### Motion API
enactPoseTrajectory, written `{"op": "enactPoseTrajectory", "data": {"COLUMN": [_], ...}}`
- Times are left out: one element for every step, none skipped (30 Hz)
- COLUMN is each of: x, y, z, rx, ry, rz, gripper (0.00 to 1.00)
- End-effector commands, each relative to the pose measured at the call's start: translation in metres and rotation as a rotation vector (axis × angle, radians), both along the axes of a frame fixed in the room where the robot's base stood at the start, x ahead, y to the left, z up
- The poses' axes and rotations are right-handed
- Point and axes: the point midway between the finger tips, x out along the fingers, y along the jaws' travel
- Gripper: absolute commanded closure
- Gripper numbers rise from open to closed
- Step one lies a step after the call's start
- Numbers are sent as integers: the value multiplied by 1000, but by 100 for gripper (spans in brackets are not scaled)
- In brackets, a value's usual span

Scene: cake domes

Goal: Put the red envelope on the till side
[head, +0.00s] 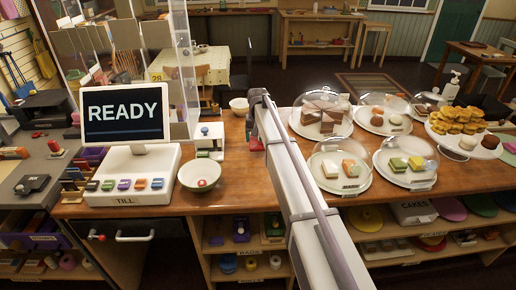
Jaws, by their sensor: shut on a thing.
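My gripper (252,132) hangs at the far end of my arm, over the wooden counter between the till and the cake domes. It is shut on a small red thing (256,145), seen at its lower end, which looks like the red envelope. My arm hides most of it, so its full shape cannot be told. The till (134,172) is a white unit marked TILL with a READY screen (125,112) and a row of coloured keys, on the left part of the counter (230,150).
A white bowl (200,175) stands right of the till, with a small white device (209,140) behind it. A clear screen (182,60) rises behind the till. Several cake domes (340,165) and a pastry stand (464,145) fill the counter's right side. Shelves lie below.

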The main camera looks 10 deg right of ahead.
Motion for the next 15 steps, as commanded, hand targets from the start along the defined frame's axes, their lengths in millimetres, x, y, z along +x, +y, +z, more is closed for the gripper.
{"op": "enactPoseTrajectory", "data": {"x": [0, 0, 0, 0, 0, 0, 0, 0, 0, 0, 0, 0, 0, 0, 0], "y": [0, 0, 0, 0, 0, 0, 0, 0, 0, 0, 0, 0, 0, 0, 0], "z": [-20, -26, -32, -34, -34, -31, -29, -29, -28, -28, -28, -30, -31, -33, -34], "rx": [0, 0, 0, 0, 0, 0, 0, 0, 0, 0, 0, 0, 0, 0, 0], "ry": [0, 0, 0, 0, 0, 0, 0, 0, 0, 0, 0, 0, 0, 0, 0], "rz": [0, 0, 0, 0, 0, 0, 0, 0, 0, 0, 0, 0, 0, 0, 0], "gripper": [48, 48, 48, 48, 48, 47, 47, 47, 47, 48, 48, 48, 48, 48, 48]}}
